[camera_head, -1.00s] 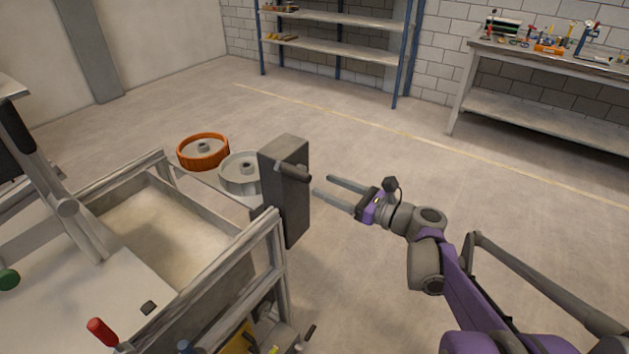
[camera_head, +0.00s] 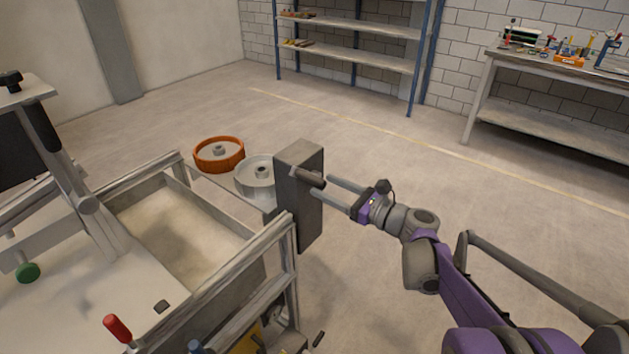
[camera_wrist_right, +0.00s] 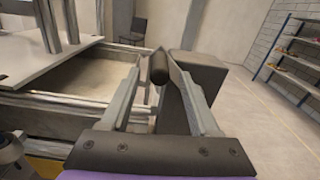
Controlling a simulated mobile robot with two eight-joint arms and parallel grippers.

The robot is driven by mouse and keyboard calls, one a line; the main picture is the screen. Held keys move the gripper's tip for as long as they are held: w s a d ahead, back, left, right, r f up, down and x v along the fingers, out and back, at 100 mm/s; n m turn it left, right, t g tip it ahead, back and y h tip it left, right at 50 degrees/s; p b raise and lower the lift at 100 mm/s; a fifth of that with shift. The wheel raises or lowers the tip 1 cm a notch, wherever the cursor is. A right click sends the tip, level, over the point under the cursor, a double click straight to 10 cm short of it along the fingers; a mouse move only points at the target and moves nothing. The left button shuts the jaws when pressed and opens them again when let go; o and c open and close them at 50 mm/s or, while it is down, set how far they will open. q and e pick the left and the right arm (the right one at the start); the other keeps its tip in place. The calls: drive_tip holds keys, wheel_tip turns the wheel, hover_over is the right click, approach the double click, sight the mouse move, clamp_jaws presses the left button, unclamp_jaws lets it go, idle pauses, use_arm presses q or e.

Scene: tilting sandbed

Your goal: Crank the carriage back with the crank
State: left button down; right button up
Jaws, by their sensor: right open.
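The crank's dark cylindrical handle (camera_head: 309,179) sticks out from the grey box (camera_head: 298,205) at the right end of the sandbed frame. My right gripper (camera_head: 322,186) is open at the handle, with its fingers pointing left toward the box. In the right wrist view the handle (camera_wrist_right: 159,68) lies between the two open fingertips. I cannot tell whether either finger touches it. The sandbed (camera_head: 176,228) holds pale sand inside its metal frame. The carriage cannot be made out with certainty. My left gripper is not in view.
A red-handled lever (camera_head: 117,327) and a green knob (camera_head: 28,272) are on the frame. Shelves (camera_head: 350,55) and a workbench (camera_head: 550,110) stand at the back. The floor between is clear.

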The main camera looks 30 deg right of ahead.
sight(297, 173)
drive_tip(key=x, duration=0.5)
clamp_jaws()
idle(1.4)
